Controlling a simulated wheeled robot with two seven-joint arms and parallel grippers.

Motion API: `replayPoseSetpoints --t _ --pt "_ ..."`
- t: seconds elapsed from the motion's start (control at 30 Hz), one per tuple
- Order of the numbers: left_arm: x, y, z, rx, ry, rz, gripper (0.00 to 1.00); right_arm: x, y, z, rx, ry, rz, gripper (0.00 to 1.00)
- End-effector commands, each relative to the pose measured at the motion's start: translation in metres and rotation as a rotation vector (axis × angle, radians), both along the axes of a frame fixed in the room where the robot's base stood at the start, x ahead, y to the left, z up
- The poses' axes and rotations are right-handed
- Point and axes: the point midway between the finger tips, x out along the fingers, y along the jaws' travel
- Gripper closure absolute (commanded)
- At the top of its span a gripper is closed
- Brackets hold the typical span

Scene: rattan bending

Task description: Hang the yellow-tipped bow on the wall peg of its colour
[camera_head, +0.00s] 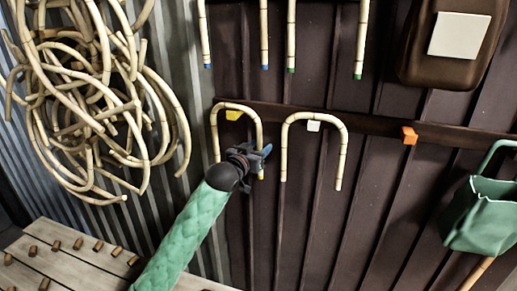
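The yellow-tipped bow (215,134) is a pale jointed rattan arch, upright at the wall, with its curve just above the yellow peg (233,115). I cannot tell whether it rests on the peg. A yellow tip shows below my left gripper (258,160), at the foot of the right leg. The gripper is at the lower part of that leg and hides some of it. I cannot tell whether its fingers are shut on the leg or open around it. The left leg's lower end is near my green-sleeved arm. My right gripper is not in view.
Another bow (340,155) hangs at the white peg (313,126), close on the right. An orange peg (409,136) is bare. Blue- and green-tipped bows (291,40) hang above. A rattan tangle (85,100) is at left, a slatted bench (75,262) below it, a green bag (482,215) at right.

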Motion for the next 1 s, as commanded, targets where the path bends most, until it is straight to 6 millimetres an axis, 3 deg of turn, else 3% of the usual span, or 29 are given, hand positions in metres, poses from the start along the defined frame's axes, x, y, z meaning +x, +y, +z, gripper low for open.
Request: replayPoseSetpoints --t 0.33,0.4,0.7,1.0 --pt "-0.011 0.007 0.0 0.001 0.002 0.0 0.57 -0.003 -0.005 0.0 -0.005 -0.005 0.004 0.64" --pt "-0.019 0.012 0.001 0.001 0.002 0.0 0.57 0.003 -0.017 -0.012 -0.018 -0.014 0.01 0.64" --pt "-0.056 0.033 0.001 0.0 0.0 0.0 0.57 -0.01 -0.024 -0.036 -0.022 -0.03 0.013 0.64" --pt "-0.068 0.039 0.0 0.0 0.0 0.0 0.57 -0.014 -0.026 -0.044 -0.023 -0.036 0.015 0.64"
